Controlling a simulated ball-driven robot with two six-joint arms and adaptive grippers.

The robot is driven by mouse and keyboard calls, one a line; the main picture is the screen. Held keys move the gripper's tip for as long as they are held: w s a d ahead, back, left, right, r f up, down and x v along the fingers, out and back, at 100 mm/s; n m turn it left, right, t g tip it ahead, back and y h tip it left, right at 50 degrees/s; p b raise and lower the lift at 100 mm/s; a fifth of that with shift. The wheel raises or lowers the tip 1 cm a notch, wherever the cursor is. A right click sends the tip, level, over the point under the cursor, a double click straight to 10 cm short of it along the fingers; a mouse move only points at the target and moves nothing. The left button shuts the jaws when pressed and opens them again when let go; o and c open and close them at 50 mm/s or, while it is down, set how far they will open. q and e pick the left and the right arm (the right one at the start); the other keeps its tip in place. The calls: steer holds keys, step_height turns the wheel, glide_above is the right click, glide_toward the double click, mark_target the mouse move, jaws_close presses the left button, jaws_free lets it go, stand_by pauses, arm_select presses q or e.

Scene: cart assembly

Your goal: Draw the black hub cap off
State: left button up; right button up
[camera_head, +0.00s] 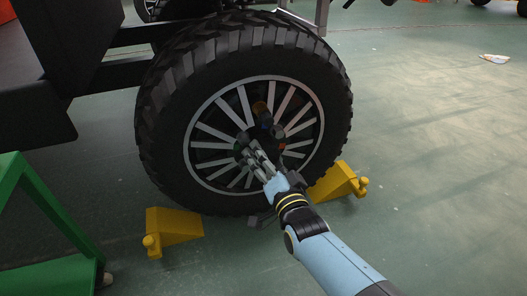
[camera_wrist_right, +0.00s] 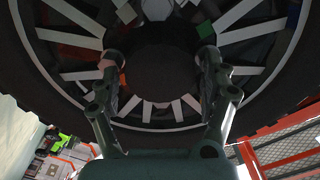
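The black hub cap (camera_wrist_right: 162,72) is a dark round disc at the middle of the spoked wheel in the right wrist view. In the head view the dark hub (camera_head: 265,132) is partly hidden by my right gripper. My right gripper (camera_head: 251,152) reaches the wheel centre from the lower right. In the wrist view its two fingers (camera_wrist_right: 160,62) are wide apart, one at each side of the cap. I cannot tell whether they touch its rim. The cap still sits at the wheel centre. My left gripper is not in view.
The large black tyre (camera_head: 165,150) stands upright between yellow chocks (camera_head: 176,228) and (camera_head: 335,183). A green frame (camera_head: 40,215) is at lower left, with the dark cart body (camera_head: 75,50) above it. The floor at right is mostly clear.

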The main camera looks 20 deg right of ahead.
steer(key=c, duration=1)
steer(key=shift+s, duration=0.3)
steer(key=s+p, duration=0.2)
steer(key=s, duration=0.3)
steer(key=shift+d, duration=0.1)
